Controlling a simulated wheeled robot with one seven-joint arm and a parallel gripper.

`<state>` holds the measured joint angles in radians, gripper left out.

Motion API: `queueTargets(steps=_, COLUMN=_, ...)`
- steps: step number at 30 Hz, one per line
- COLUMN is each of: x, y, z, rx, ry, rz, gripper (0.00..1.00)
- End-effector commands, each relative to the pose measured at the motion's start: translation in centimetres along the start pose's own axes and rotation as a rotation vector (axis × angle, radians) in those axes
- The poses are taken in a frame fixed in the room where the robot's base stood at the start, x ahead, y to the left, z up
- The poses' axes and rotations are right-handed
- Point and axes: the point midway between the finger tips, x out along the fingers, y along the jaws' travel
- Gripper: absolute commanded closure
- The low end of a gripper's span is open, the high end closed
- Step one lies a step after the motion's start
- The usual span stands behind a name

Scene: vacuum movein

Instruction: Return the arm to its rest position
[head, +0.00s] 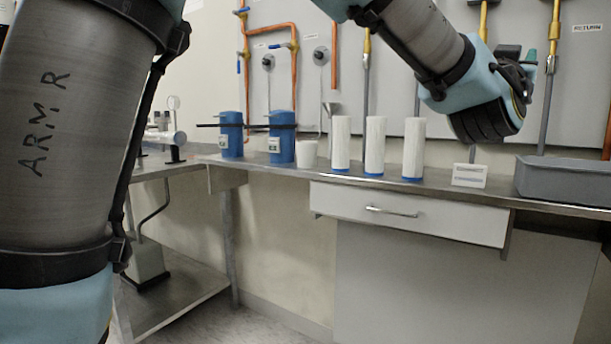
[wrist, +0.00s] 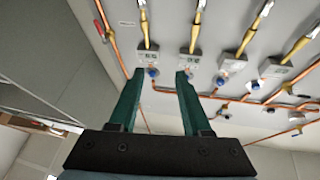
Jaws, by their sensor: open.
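My gripper (wrist: 160,74) shows in the wrist view with its two green fingers apart and nothing between them. Beyond the fingers is a grey wall panel (wrist: 225,22) with valves and copper pipes, seen at a tilt. In the head view, my arm enters large at the left, leaves through the top and comes back in at the upper right. Its far links (head: 430,45) hang in front of the wall panel, above the right part of the bench. The gripper's fingers cannot be made out clearly there.
A steel bench (head: 270,168) runs along the wall. On it stand two blue canisters (head: 230,128), a white cup (head: 306,153), three white cylinders (head: 342,140), a small label stand (head: 469,176) and a grey tray (head: 570,182). A drawer (head: 405,212) below is shut.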

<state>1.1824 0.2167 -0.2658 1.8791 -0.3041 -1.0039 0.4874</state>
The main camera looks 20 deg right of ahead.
Motion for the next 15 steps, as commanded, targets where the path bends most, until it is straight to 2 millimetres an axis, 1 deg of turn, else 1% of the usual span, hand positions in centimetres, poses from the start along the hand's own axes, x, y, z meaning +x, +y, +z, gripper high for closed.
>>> queueTargets(steps=1, x=-0.4, y=-2.4, z=2.5, rx=0.019, ry=-0.055, rz=-0.012, gripper=0.52)
queueTargets(steps=2, x=-0.7, y=-3.6, z=3.9, rx=0.026, ry=-0.092, rz=-0.017, gripper=0.52)
queueTargets(steps=3, x=-1.2, y=-5.3, z=5.7, rx=0.034, ry=-0.142, rz=-0.025, gripper=0.52)
queueTargets(steps=5, x=-2.2, y=-7.9, z=8.4, rx=0.044, ry=-0.218, rz=-0.037, gripper=0.52)
queueTargets(steps=6, x=-3.0, y=-9.6, z=10.2, rx=0.049, ry=-0.270, rz=-0.047, gripper=0.52)
queueTargets(steps=8, x=-4.3, y=-12.2, z=12.7, rx=0.051, ry=-0.345, rz=-0.067, gripper=0.52)
queueTargets(steps=9, x=-5.4, y=-13.9, z=14.2, rx=0.052, ry=-0.395, rz=-0.080, gripper=0.52)
queueTargets(steps=11, x=-7.1, y=-16.4, z=16.5, rx=0.050, ry=-0.471, rz=-0.104, gripper=0.52)
queueTargets(steps=12, x=-8.4, y=-18.1, z=18.0, rx=0.047, ry=-0.522, rz=-0.121, gripper=0.52)
queueTargets(steps=14, x=-10.6, y=-20.4, z=20.1, rx=0.038, ry=-0.597, rz=-0.149, gripper=0.52)
queueTargets(steps=15, x=-12.1, y=-22.0, z=21.3, rx=0.032, ry=-0.647, rz=-0.168, gripper=0.52)
